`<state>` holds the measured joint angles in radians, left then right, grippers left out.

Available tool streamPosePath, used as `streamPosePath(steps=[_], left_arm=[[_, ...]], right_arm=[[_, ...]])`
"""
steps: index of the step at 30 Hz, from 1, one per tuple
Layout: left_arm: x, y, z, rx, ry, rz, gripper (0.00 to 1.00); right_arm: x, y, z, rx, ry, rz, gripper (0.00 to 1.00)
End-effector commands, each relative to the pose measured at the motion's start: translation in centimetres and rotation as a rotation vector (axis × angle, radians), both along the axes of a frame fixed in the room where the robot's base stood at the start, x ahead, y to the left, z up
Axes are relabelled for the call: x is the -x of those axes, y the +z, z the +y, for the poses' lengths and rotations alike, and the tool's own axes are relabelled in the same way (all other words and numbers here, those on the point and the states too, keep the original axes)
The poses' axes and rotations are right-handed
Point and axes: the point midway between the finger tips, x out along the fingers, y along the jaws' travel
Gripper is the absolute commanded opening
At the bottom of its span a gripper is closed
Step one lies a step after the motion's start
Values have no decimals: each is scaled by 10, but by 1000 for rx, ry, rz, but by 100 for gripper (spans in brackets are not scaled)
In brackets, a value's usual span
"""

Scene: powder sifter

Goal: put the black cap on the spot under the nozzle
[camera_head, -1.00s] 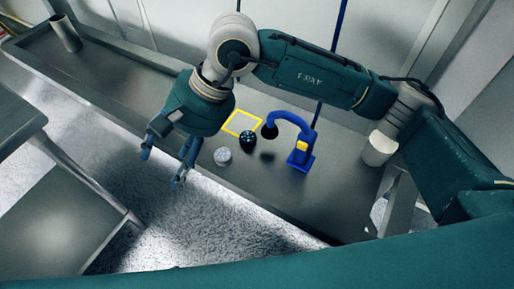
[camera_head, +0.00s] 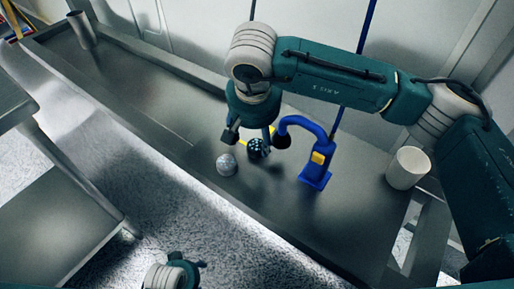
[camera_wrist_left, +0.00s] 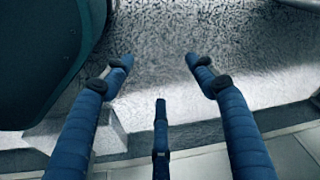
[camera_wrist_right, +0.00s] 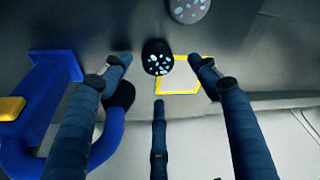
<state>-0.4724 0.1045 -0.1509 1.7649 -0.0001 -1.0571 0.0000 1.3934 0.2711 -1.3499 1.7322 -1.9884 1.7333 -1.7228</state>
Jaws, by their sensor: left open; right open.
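The black cap (camera_head: 257,149) has pale blue dots and stands on the grey bench, just in front of my right gripper (camera_head: 250,136). In the right wrist view the black cap (camera_wrist_right: 156,57) lies between my right fingertips (camera_wrist_right: 161,62), with space on both sides. That gripper is open and empty. The black nozzle (camera_head: 281,141) ends the bent blue arm of the stand (camera_head: 318,172), right of the cap. The spot beneath the nozzle is hidden. My left gripper (camera_wrist_left: 158,62) is open and empty over the speckled floor.
A yellow square outline (camera_wrist_right: 182,90) lies on the bench beside the black cap, partly hidden in the head view. A grey speckled cap (camera_head: 227,164) stands left of the black cap. A white cup (camera_head: 408,168) stands at right, a cylinder (camera_head: 80,30) far left.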

Motion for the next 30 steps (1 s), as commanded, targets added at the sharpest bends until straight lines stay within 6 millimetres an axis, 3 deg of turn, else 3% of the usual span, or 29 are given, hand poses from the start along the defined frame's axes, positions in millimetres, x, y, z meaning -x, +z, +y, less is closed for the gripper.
streamPosePath(steps=[9,19,26,30], left_arm=[[-1,5,0,0,0,-2,57],[-2,8,-1,1,1,-5,57],[-2,8,0,1,1,-4,57],[-2,8,0,1,1,-3,57]], right_arm=[[-10,-43,-3,-1,-1,3,61],[-13,-50,-3,-1,1,0,61],[-13,-50,-3,-2,1,0,19],[-13,-50,-2,-2,1,0,15]])
